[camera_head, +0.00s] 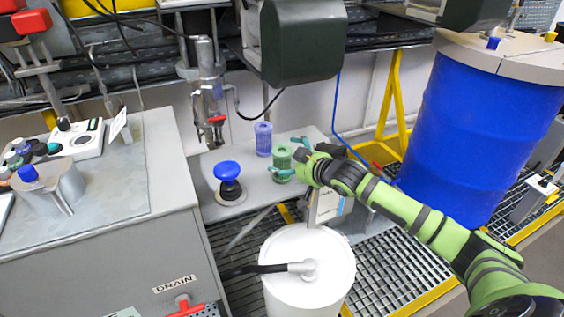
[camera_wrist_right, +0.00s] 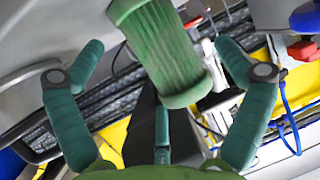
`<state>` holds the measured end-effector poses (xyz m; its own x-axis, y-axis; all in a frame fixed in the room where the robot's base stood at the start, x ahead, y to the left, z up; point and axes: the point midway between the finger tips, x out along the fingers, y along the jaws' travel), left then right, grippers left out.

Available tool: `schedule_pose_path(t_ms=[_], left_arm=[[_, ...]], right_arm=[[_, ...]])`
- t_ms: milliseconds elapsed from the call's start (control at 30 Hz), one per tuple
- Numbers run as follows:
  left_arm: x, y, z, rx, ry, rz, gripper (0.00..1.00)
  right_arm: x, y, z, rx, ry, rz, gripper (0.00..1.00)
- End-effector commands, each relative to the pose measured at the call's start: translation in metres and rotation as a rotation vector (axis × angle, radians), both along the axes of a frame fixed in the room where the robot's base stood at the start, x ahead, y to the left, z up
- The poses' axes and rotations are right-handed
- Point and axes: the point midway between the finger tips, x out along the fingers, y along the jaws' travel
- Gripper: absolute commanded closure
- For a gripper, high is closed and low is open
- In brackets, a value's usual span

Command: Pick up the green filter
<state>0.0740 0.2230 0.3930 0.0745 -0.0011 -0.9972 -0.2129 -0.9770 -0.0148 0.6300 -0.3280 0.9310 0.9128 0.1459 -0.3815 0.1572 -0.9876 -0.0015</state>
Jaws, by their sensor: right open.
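The green filter (camera_head: 283,163) is a ribbed cylinder standing upright on a grey ledge (camera_head: 250,199). My right gripper (camera_head: 289,157) reaches it from the right, its teal fingers on either side of it and partly covering it. In the right wrist view the green filter (camera_wrist_right: 165,55) appears tilted between the spread fingers of the open right gripper (camera_wrist_right: 161,52), with visible gaps on both sides. I cannot tell whether a finger touches it. My left gripper is not in view.
A blue ribbed filter (camera_head: 263,139) stands just behind the green one. A blue mushroom knob (camera_head: 228,173) is to the left. A white drum (camera_head: 308,258) stands in front, and a large blue drum (camera_head: 473,145) at right. A dark box (camera_head: 303,42) hangs above.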

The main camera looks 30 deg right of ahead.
Motion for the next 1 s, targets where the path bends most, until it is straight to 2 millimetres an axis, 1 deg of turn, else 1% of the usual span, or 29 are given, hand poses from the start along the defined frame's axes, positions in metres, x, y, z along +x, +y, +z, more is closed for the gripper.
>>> schedule_pose_path(t_ms=[33, 167, 300, 433, 467, 500, 567, 600, 1000], left_arm=[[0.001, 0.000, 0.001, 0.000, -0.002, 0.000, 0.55], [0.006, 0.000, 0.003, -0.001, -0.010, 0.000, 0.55], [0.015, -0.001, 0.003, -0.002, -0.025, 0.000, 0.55], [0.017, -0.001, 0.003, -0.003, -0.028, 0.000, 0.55], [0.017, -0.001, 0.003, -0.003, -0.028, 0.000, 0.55], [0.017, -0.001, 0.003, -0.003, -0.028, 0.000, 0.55], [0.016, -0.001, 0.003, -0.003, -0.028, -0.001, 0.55], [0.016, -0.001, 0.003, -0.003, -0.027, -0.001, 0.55], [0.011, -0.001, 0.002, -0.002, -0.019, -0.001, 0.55]], right_arm=[[0.007, 0.001, -0.001, 0.002, -0.002, -0.001, 0.00], [0.016, 0.003, -0.006, 0.001, -0.001, 0.000, 0.00], [0.018, 0.002, -0.008, -0.001, 0.000, -0.001, 0.00], [0.018, 0.002, -0.008, -0.001, 0.000, -0.001, 0.00], [0.017, 0.002, -0.008, -0.001, 0.000, -0.001, 0.12], [0.017, 0.002, -0.008, -0.001, 0.000, -0.001, 0.28], [0.017, 0.002, -0.008, -0.001, 0.000, -0.001, 0.52], [0.017, 0.002, -0.008, -0.001, 0.000, -0.001, 0.58], [0.017, 0.002, -0.006, -0.001, -0.001, -0.001, 0.59]])
